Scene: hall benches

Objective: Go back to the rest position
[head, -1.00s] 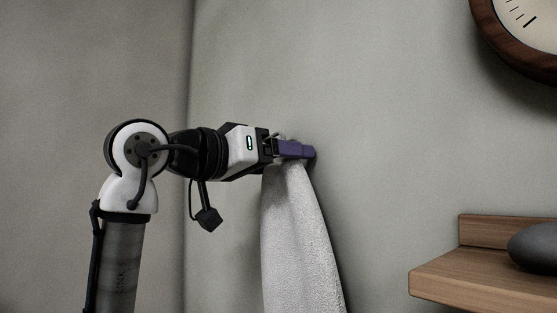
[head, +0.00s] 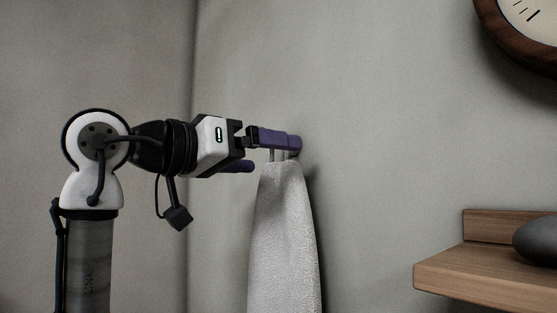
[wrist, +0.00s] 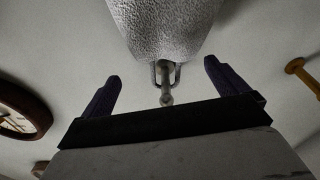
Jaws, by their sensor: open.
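My gripper (head: 268,152) is open beside the wall in the head view, with its purple fingers spread. A light grey towel (head: 284,240) hangs down just below and behind the fingers. In the wrist view the towel (wrist: 165,25) hangs by a metal loop or hook (wrist: 166,80) that lies between the two spread fingers. The fingers of my gripper (wrist: 163,88) do not touch the towel there. The exact fixing at the wall is partly hidden by the near finger in the head view.
A wooden shelf (head: 480,273) with a dark grey rounded object (head: 538,241) is at the lower right. A round wood-framed clock (head: 500,40) hangs above it; it also shows in the wrist view (wrist: 25,110). A yellowish peg-like fixture (wrist: 298,70) is at the right in the wrist view.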

